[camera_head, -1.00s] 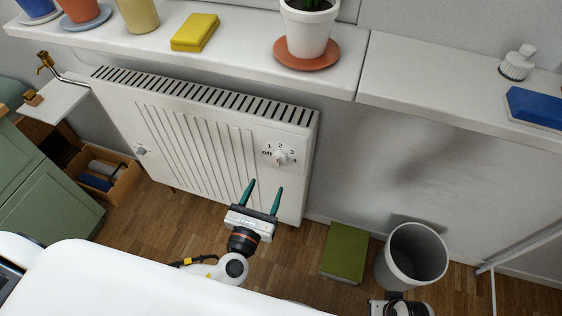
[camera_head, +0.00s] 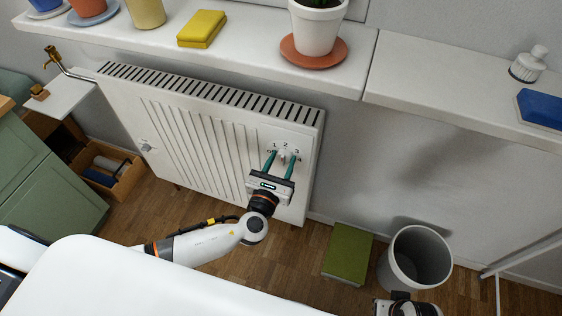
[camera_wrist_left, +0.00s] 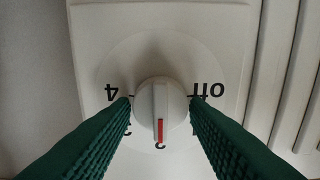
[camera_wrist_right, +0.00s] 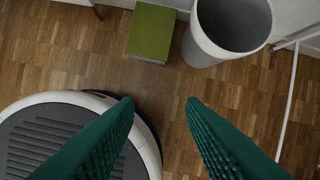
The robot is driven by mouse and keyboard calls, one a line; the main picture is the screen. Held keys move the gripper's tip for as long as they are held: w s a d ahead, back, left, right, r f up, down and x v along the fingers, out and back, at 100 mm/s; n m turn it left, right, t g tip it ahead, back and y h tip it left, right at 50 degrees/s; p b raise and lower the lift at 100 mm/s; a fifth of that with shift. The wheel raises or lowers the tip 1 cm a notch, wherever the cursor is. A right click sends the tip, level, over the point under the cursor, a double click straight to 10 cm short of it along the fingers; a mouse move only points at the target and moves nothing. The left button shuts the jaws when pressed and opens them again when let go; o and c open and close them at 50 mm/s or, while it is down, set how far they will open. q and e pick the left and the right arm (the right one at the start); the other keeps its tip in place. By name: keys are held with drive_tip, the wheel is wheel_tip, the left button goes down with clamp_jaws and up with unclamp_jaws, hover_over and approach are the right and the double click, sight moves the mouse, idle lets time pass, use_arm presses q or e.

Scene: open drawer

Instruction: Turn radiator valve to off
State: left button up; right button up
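The radiator valve is a white round knob (camera_wrist_left: 152,98) on a pale plate (camera_wrist_left: 215,22) marked off, several numbers and 4. In the left wrist view, its red pointer faces straight down to the bottom number, which seems to be 2, midway between off and 4. My left gripper (camera_head: 282,154) is open, its green fingertips on either side of the knob; whether they touch it is hard to tell. The knob is largely hidden between the fingers in the head view. My right gripper (camera_wrist_right: 160,100) is open and empty above the floor.
The white radiator (camera_head: 200,125) hangs under a sill (camera_head: 250,50) with pots and a yellow sponge (camera_head: 202,28). A green box (camera_head: 347,252) and a grey bin (camera_head: 418,258) stand on the floor to the right. A wooden crate (camera_head: 122,185) is at the left.

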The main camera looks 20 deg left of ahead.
use_arm(q)
drive_tip(key=c, duration=0.5)
use_arm(e)
drive_tip(key=shift+s+f, duration=0.1)
drive_tip(key=shift+f, duration=0.05)
drive_tip(key=shift+s, duration=0.1)
drive_tip(key=w+b+v, duration=0.1)
drive_tip(key=b+v, duration=0.3)
drive_tip(key=v, duration=0.7)
drive_tip(key=w+a+t+y+b, duration=0.1)
drive_tip(key=w+a+t+b, duration=0.15)
drive_tip(key=w+t, duration=0.45)
use_arm(q)
drive_tip(key=shift+a+f+n+b, duration=0.15)
drive_tip(key=shift+n+b, duration=0.75)
drive_tip(key=shift+n, duration=4.1)
drive_tip(key=shift+a+f+n+b, duration=0.15)
drive_tip(key=shift+n+b, duration=0.75)
drive_tip(key=shift+n, duration=4.1)
use_arm(e)
drive_tip(key=w+a+r+t+y, duration=0.2)
drive_tip(key=w+a+r+t, duration=0.1)
drive_tip(key=w+r+t, duration=0.3)
drive_tip(key=shift+w+r+n+t+y, duration=0.3)
drive_tip(key=shift+w+r, duration=0.75)
drive_tip(key=shift+r, duration=1.2)
use_arm(q)
drive_tip(key=shift+d, duration=0.1)
use_arm(e)
drive_tip(key=shift+a+r, duration=0.1)
